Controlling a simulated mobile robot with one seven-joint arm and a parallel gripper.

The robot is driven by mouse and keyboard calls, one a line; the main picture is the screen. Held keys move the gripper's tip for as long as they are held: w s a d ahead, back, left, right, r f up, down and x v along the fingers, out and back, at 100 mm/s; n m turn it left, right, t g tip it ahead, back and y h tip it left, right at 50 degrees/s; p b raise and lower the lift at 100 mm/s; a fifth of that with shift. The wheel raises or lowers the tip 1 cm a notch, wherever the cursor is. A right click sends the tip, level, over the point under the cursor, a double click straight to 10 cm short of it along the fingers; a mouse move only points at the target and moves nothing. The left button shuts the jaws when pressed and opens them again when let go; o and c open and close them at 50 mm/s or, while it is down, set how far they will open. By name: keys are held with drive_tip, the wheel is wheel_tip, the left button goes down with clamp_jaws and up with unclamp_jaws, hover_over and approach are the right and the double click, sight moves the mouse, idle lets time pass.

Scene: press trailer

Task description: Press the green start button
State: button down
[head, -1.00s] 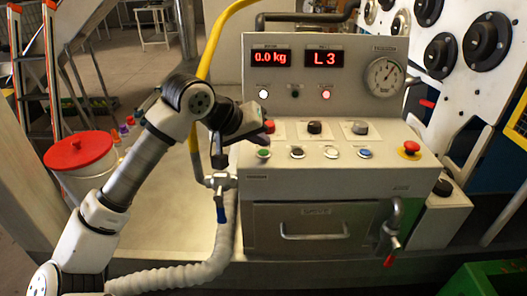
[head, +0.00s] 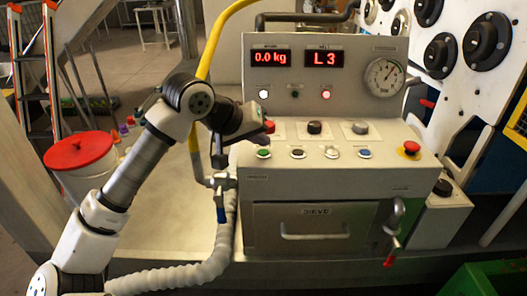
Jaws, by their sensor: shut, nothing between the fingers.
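The green start button (head: 264,153) is the leftmost in the lower row on the grey control panel (head: 400,178). It is in plain view and looks unpressed. My gripper (head: 268,127) is shut and empty. It is above the green button, in front of the panel's left side, close to a red knob (head: 269,126). A gap shows between the gripper and the green button in the picture; the exact depth cannot be told.
Black (head: 297,153), white (head: 332,153) and blue (head: 364,153) buttons sit right of the green one. A red emergency stop (head: 411,147) is at the far right. A yellow hose (head: 212,45) and a valve (head: 221,182) stand at the panel's left. The displays read 0.0 kg and L3.

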sight(260, 154)
drive_tip(key=shift+f+b, duration=0.85)
drive_tip(key=shift+b, duration=0.65)
idle(0.5)
drive_tip(key=shift+r, duration=0.1)
idle(0.3)
drive_tip(key=shift+r, duration=0.7)
drive_tip(key=shift+r, duration=0.1)
drive_tip(key=shift+r+p, duration=1.15)
drive_tip(key=shift+r, duration=1.3)
